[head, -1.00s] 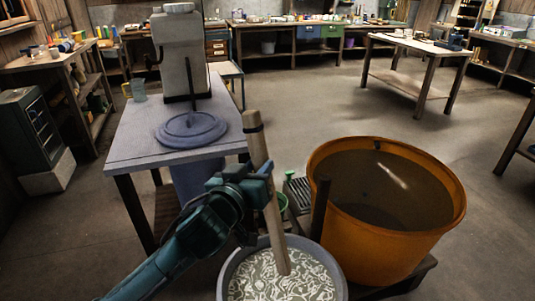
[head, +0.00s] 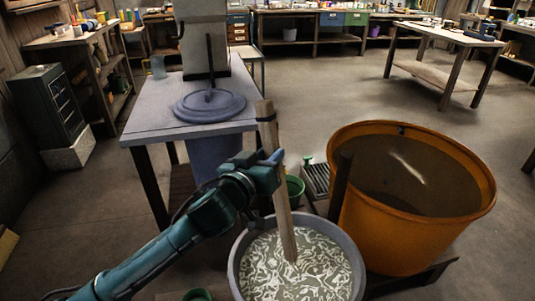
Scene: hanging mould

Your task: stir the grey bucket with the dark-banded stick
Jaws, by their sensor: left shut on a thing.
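The wooden stick (head: 284,219) has a dark band near its top. It stands nearly upright, its lower end in the grey bucket (head: 235,276). The bucket holds a grey liquid with pale swirls (head: 318,272), and the stick's tip meets the liquid a little above the middle of its surface in the picture. My left gripper (head: 275,172) is shut on the stick in its upper part, below the band, above the bucket's far left rim. My right gripper is not in view.
A large orange tub (head: 446,240) of brown liquid stands close at the right of the bucket. A grey table (head: 150,120) with a round blue-grey lid (head: 210,106) is behind. A green bucket (head: 295,186) sits behind the stick. Open floor lies beyond.

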